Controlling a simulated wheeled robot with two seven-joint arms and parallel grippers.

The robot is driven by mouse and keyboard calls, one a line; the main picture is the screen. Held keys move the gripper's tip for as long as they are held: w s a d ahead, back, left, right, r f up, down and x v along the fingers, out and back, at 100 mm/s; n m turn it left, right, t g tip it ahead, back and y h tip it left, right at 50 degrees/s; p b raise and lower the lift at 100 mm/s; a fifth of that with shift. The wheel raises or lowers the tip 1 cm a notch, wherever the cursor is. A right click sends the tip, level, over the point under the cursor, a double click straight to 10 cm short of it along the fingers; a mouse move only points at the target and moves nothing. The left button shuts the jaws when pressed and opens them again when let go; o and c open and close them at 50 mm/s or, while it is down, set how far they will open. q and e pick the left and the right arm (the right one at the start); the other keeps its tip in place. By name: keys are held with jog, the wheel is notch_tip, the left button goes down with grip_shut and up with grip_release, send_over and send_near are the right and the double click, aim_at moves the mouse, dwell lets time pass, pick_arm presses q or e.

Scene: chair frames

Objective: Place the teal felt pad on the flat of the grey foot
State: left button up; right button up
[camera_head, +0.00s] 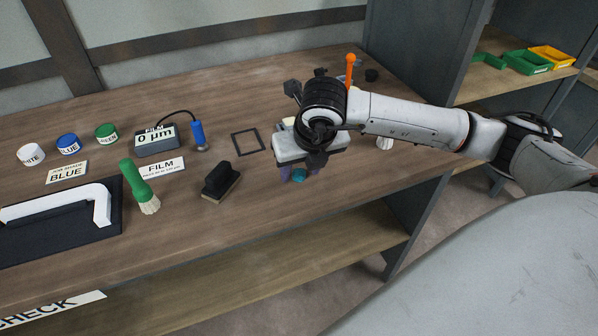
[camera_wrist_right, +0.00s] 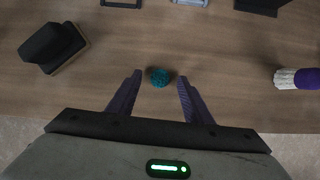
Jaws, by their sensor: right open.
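The teal felt pad (camera_wrist_right: 160,77) is a small round piece lying on the wooden bench. In the head view a bit of the teal pad (camera_head: 298,175) shows under my right gripper. My right gripper (camera_wrist_right: 160,78) is open, with its two purple fingers on either side of the pad and a gap to each. It points down at the bench near the front edge, and its fingers (camera_head: 300,172) are partly hidden by the hand in the head view. I cannot make out a grey foot for certain. My left gripper is not in view.
A black block-shaped brush (camera_head: 220,182) stands left of the gripper. A green-handled brush (camera_head: 141,188), a white bent tube (camera_head: 103,205) on a black mat (camera_head: 60,238) and a film gauge (camera_head: 155,141) are further left. A square outline (camera_head: 247,141) lies behind. The bench front is clear between them.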

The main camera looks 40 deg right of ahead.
grip_shut()
dwell(0.3)
